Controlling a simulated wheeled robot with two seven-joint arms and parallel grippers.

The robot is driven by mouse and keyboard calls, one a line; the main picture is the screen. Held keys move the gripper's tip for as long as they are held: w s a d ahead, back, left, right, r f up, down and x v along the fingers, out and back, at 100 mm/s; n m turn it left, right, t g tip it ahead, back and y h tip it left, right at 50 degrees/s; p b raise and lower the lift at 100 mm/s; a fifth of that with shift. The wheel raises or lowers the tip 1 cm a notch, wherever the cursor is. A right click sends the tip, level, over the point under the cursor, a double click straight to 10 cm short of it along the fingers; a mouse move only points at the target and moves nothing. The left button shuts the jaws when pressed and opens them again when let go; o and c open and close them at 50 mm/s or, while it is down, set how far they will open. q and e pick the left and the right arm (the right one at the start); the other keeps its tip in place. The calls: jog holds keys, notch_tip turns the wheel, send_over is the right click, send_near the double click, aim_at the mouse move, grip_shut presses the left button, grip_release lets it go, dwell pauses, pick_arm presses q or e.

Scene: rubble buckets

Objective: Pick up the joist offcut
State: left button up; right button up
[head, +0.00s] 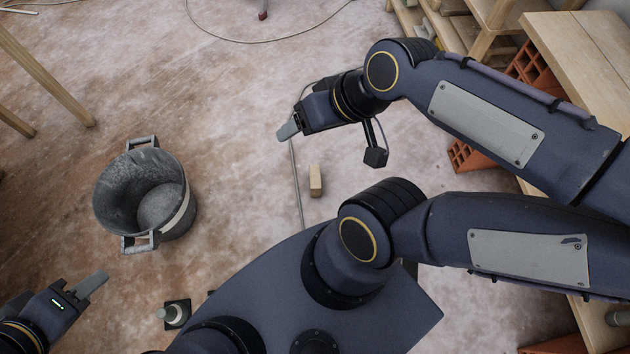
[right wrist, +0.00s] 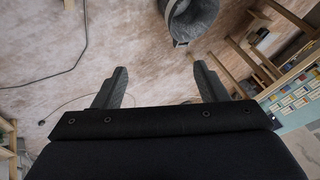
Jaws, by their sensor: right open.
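The joist offcut (head: 316,181) is a small pale wooden block standing or lying on the dusty floor, near the middle of the head view. My right gripper (head: 288,130) is up and to the left of it in that view, apart from it. In the right wrist view the right gripper (right wrist: 160,84) has its two fingers spread wide with nothing between them. The offcut does not show in the right wrist view. My left gripper (head: 98,282) is at the lower left of the head view, far from the offcut; whether its fingers are apart is unclear.
A grey two-handled bucket (head: 112,182) stands left of the offcut and looks empty; it also shows in the right wrist view (right wrist: 192,20). A thin rod or cable (head: 296,185) lies just left of the offcut. Orange hollow bricks (head: 470,157) and a wooden bench (head: 580,50) are at the right.

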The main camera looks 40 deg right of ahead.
jog(key=w+d+f+m+h+b, duration=0.1)
jog(key=w+d+f+m+b, duration=0.2)
jog(key=w+f, duration=0.55)
jog(key=w+d+f+m+h+b, duration=0.1)
jog(key=w+d+f+b, duration=0.1)
jog(key=w+d+f, duration=0.5)
jog(key=m+g+h+b, duration=0.1)
jog(key=g+h+b, duration=0.1)
jog(key=h+b, duration=0.3)
send_over(315, 177)
jog(key=s+a+b, duration=0.1)
jog(key=s, duration=0.1)
jog(key=shift+y, duration=0.3)
jog(key=f, duration=4.8)
jog(key=shift+w+f, duration=0.2)
jog(key=shift+f, duration=0.05)
jog(key=b+x, duration=0.1)
jog(key=x, duration=0.1)
jog(key=b+x, duration=0.1)
jog(key=x, duration=0.1)
jog(key=b+x, duration=0.2)
jog(key=x, duration=0.1)
jog(key=shift+s+a+f, duration=0.15)
jog(key=shift+s+f, duration=0.1)
jog(key=shift+w+f, duration=0.1)
jog(key=shift+f, duration=0.1)
jog(key=shift+f+b, duration=0.2)
jog(key=shift+b, duration=0.2)
